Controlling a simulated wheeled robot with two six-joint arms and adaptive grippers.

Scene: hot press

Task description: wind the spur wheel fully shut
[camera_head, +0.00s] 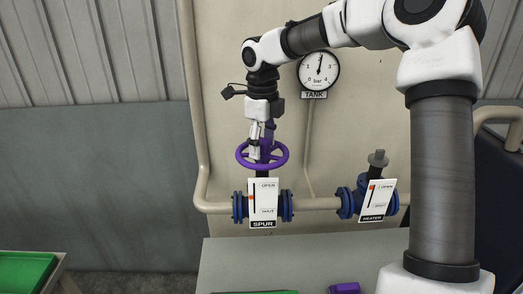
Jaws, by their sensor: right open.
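The purple spur wheel (283,155) sits level on top of the blue SPUR valve on the pipe. Its white SPUR plate (263,203) reads OPEN at the top and SHUT at the bottom, with a red mark about midway along a black bar. My right gripper (256,151) points down at the wheel from above. Its fingers are open and overlap the wheel's middle and back in the picture; whether they touch it I cannot tell. My left gripper is not in view.
The HEATER valve (349,203) stands to the right with a bare grey stem and its own plate. A round TANK gauge (318,70) is above, its needle near 2 bar. A grey bench (228,262) is below, with a purple object (345,288) on it. A green-topped table (25,272) is at lower left.

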